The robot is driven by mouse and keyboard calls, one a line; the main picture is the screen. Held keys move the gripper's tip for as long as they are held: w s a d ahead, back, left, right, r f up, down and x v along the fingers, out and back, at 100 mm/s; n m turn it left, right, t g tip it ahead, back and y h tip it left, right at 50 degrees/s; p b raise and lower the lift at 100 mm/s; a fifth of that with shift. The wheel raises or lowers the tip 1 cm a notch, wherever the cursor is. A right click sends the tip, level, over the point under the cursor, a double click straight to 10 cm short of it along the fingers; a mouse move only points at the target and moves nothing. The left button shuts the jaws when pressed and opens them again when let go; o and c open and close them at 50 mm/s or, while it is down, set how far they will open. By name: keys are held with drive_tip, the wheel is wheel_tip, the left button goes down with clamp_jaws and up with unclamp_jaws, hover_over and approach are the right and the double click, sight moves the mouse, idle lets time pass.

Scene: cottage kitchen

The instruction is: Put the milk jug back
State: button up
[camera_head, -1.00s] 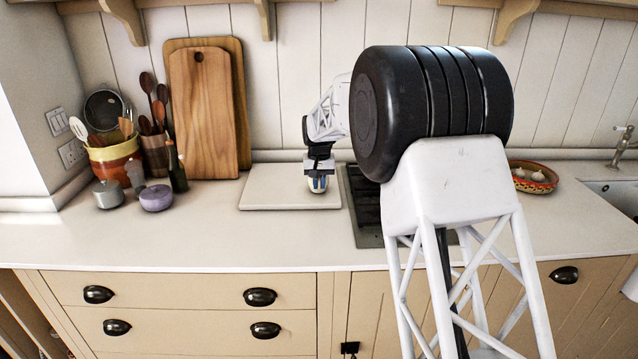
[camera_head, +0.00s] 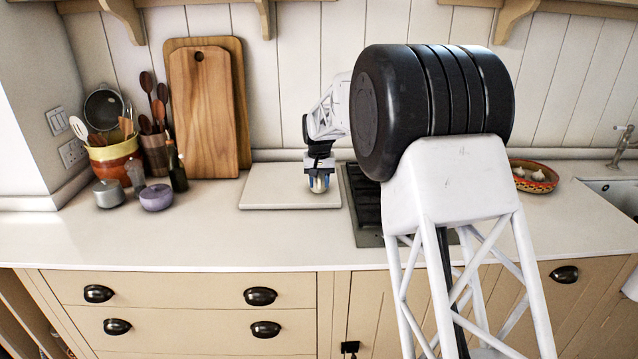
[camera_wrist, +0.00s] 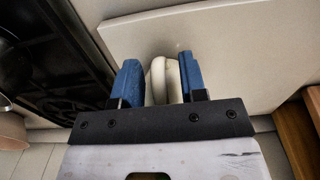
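The cream milk jug (camera_wrist: 173,82) shows between my gripper's blue fingers in the wrist view, with its rounded handle toward the left finger. It is over the pale slab (camera_wrist: 235,60). In the head view, my gripper (camera_head: 319,183) is low over the front right part of the slab (camera_head: 265,197), with a little cream of the jug between the fingers. In the wrist view my gripper (camera_wrist: 162,80) has its fingers apart, one on each side of the jug, very close to it. Most of the jug is hidden by the gripper. I cannot see clearly whether the fingers touch it.
A black hob (camera_head: 366,205) lies right of the slab. Wooden boards (camera_head: 205,110) lean on the wall behind its left. A utensil pot (camera_head: 115,157), a grey pot (camera_head: 109,194) and a purple pot (camera_head: 156,197) stand left. A garlic bowl (camera_head: 534,176) is at right. The front counter is clear.

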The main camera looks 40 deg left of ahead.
wheel_tip(320, 180, up, 12)
drive_tip(key=shift+f, duration=0.1)
idle(0.5)
idle(0.6)
